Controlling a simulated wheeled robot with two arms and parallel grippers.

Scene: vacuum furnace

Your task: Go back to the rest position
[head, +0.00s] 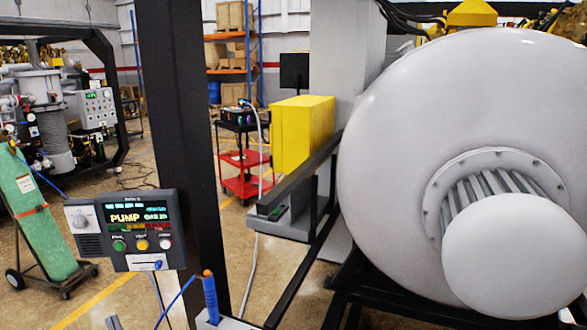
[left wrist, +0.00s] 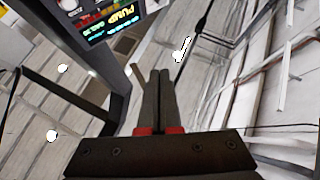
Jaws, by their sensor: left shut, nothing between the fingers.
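My left gripper (left wrist: 158,75) is shut and empty in the left wrist view, its two dark fingers side by side above red pads. In the head view only a small grey piece at the lower left edge may belong to it. The control panel (head: 127,230) is fixed to a dark post and its screen reads PUMP. It also shows in the left wrist view (left wrist: 103,15), beyond the fingers and to their upper left; the fingers are apart from it. My right gripper is not in view.
A large white furnace vessel (head: 400,130) fills the right side. The dark post (head: 178,120) stands left of centre. A blue handle with an orange tip (head: 210,295) stands upright near the bottom, with blue cable nearby. A green cylinder (head: 40,215) leans on a cart at left.

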